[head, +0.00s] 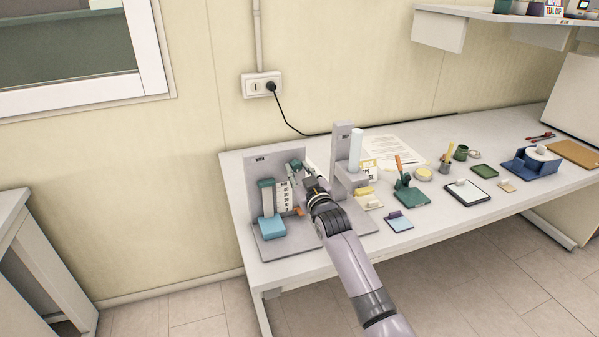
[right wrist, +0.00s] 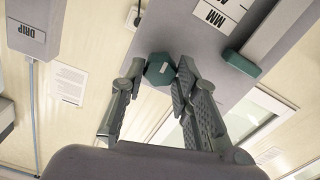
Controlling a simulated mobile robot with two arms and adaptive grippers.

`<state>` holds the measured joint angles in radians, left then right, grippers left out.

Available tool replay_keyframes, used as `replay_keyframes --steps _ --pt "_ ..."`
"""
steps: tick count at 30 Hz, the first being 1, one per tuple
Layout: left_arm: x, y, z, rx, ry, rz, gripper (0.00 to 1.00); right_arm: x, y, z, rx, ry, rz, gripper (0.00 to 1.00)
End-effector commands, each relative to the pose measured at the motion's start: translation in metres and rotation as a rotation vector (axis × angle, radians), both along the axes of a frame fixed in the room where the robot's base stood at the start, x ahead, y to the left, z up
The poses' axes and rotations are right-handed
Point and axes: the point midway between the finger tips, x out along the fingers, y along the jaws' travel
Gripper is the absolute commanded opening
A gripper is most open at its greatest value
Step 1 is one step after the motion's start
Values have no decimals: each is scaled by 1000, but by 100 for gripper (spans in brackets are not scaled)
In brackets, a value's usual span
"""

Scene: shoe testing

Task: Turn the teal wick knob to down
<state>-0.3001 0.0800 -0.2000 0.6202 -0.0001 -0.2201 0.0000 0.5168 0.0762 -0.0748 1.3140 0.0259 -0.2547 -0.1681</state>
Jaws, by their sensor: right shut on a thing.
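The teal wick knob (right wrist: 160,68) is a faceted dark teal piece with a small pale mark on its face, set on the grey upright panel (head: 262,163) of the wick stand. In the right wrist view it sits between the two fingers of my right gripper (right wrist: 158,82), which is shut on it. In the head view my right gripper (head: 299,172) reaches the panel's right part, and the knob is mostly hidden there. The mark's direction is hard to read. My left gripper is not in view.
A scale card (head: 282,196) and a light blue block (head: 271,228) stand left of my gripper. A grey stand with a white cylinder (head: 356,150) is close on the right. Several small items, including a green holder (head: 411,197), lie further right.

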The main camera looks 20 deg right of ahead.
Motion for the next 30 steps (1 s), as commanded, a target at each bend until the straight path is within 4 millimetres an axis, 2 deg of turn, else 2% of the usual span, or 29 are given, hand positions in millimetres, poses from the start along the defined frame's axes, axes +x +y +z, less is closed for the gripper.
replay_keyframes --steps 13,14,22,30 --pt "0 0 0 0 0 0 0 0 0 -3 10 5 0 0" --pt "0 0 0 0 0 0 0 0 0 -3 10 5 0 30" --pt "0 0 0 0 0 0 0 0 0 -1 9 2 0 48" --pt "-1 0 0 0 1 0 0 0 0 0 9 1 0 49"
